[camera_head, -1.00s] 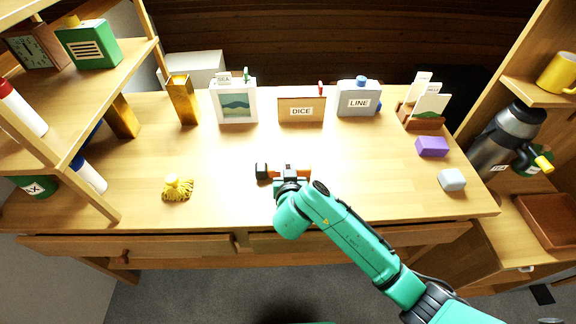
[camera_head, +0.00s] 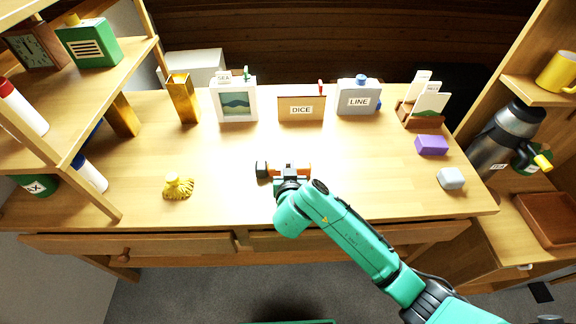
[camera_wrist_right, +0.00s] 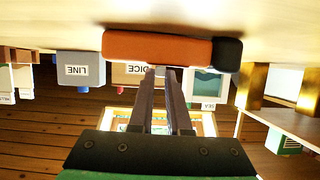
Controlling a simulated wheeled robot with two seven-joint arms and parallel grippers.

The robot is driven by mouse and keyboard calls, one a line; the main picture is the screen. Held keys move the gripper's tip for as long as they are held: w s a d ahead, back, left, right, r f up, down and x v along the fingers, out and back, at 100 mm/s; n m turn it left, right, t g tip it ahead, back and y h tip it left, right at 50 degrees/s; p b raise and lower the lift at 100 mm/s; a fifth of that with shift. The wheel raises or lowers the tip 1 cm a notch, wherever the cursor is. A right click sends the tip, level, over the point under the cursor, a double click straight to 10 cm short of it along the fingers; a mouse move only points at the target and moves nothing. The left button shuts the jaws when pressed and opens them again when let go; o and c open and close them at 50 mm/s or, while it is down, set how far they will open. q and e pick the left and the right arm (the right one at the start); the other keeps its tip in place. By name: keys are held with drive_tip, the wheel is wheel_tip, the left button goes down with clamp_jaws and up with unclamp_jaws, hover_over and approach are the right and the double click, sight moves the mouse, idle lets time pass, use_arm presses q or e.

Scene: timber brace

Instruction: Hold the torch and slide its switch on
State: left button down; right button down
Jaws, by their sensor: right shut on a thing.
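The torch (camera_head: 262,170) has an orange body and a black head. It lies along the desk top near the front middle, its head to the left in the head view. In the right wrist view the torch (camera_wrist_right: 160,47) spans the top, just past my fingertips. My right gripper (camera_head: 290,174) is over the middle of the torch and hides part of it. In the wrist view its two dark fingers (camera_wrist_right: 161,72) are close together against the torch's side. The switch cannot be made out. My left gripper is not in view.
A yellow tasselled thing (camera_head: 178,187) lies left of the torch. A purple block (camera_head: 431,145) and a pale grey block (camera_head: 451,179) are at the right. A picture frame (camera_head: 237,103), DICE box (camera_head: 301,109) and LINE box (camera_head: 358,99) stand at the back. The desk between is clear.

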drive_tip(key=shift+f, duration=0.1)
drive_tip(key=shift+s, duration=0.1)
drive_tip(key=c, duration=0.8)
unclamp_jaws()
drive_tip(key=p+v, duration=0.1)
drive_tip(key=v, duration=1.3)
drive_tip(key=shift+s, duration=0.2)
drive_tip(key=shift+d, duration=0.1)
